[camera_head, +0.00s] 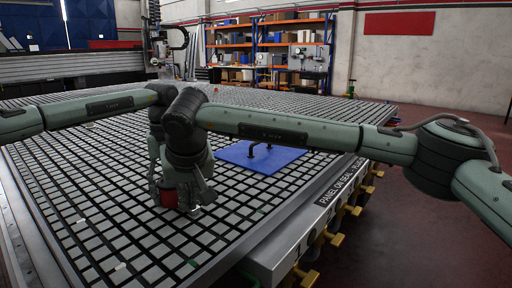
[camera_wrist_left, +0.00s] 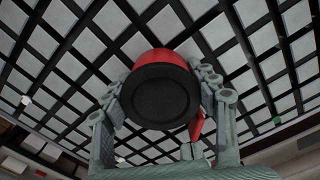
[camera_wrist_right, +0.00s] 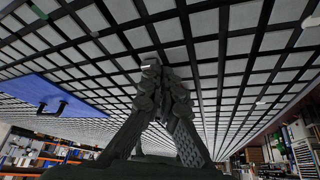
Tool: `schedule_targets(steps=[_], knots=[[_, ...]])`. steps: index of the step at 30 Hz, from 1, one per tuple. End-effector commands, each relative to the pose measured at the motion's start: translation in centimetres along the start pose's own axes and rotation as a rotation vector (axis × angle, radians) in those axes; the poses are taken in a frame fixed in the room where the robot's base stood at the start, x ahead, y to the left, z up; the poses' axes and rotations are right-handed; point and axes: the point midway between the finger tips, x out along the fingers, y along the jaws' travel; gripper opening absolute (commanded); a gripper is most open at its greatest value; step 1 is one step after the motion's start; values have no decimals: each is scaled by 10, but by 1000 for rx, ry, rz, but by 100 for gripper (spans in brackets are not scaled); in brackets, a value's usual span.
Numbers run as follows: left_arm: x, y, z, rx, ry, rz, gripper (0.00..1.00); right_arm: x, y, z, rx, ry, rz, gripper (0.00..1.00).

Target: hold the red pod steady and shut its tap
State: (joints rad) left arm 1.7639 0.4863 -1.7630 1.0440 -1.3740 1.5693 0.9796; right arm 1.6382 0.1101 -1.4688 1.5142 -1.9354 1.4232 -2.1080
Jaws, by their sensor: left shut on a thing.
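The red pod (camera_head: 169,198) stands on the grid table, partly covered by my arms in the head view. In the left wrist view the pod (camera_wrist_left: 155,88) shows a round black top and a red side. A red piece (camera_wrist_left: 197,125) shows beside its lower right edge; I cannot tell whether it is the tap. My left gripper (camera_wrist_left: 163,84) is shut on the pod, with a finger on each side. My right gripper (camera_head: 196,207) is just right of the pod, pointing down. In the right wrist view its fingers (camera_wrist_right: 155,78) meet at the tips, and no pod shows there.
The black-and-grey grid table (camera_head: 92,207) spreads around the pod, mostly clear. A blue panel with dark handles (camera_head: 238,155) lies behind and right of the grippers. Small white (camera_head: 120,267) and green bits are scattered about.

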Motion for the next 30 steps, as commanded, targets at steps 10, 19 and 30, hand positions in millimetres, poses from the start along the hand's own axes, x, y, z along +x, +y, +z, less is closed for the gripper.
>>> schedule_targets(steps=[10, 19, 30], knots=[[0, -1, -2, 5, 5, 0, 19, 0, -4, -4, 2, 7, -1, 0], [0, -1, -2, 6, 6, 1, 19, 0, -3, -4, 3, 7, 1, 0], [0, 0, -1, 3, 4, 1, 19, -11, -6, -1, 1, 7, 2, 0]])
